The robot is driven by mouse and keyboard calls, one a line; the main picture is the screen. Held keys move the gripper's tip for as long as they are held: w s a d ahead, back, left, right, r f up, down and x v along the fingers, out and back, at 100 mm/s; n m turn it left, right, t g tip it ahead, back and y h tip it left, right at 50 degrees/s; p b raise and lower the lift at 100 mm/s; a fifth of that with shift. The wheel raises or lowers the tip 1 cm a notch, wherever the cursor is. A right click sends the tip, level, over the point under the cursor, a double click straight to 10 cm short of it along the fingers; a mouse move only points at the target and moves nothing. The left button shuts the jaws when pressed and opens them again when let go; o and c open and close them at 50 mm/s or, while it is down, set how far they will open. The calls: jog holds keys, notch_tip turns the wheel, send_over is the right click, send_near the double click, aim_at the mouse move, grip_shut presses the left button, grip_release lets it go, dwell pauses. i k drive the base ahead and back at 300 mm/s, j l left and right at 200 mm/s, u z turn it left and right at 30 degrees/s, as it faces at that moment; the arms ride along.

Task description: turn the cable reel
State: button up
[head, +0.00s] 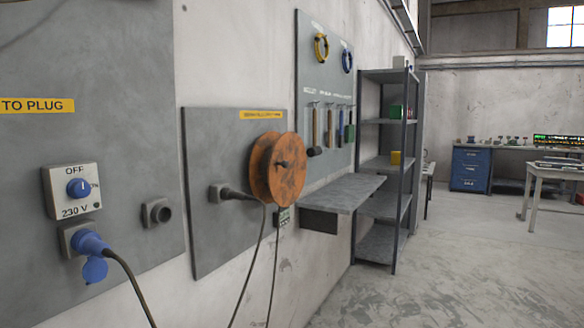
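The cable reel (288,184) is a round, rusty orange-brown drum on a grey wall panel (217,130), in the middle of the head view. A small dark knob or handle (283,164) sticks out near the centre of its face. A dark cable (263,235) hangs down below it. A dark plug (235,193) sits in a grey socket to the left of the reel. My gripper is not in view, and nothing is seen touching the reel.
A grey shelf (330,192) juts from the wall right of the reel. A metal rack (383,255) stands beyond it. A blue plug (90,243) and a switch box (72,190) are on the left panel. The floor (470,270) at right is clear.

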aim_at(287, 162)
jog(key=i+l+z, duration=0.15)
jog(key=i, duration=0.45)
jog(key=i+l+z, duration=0.15)
jog(key=i, duration=0.4)
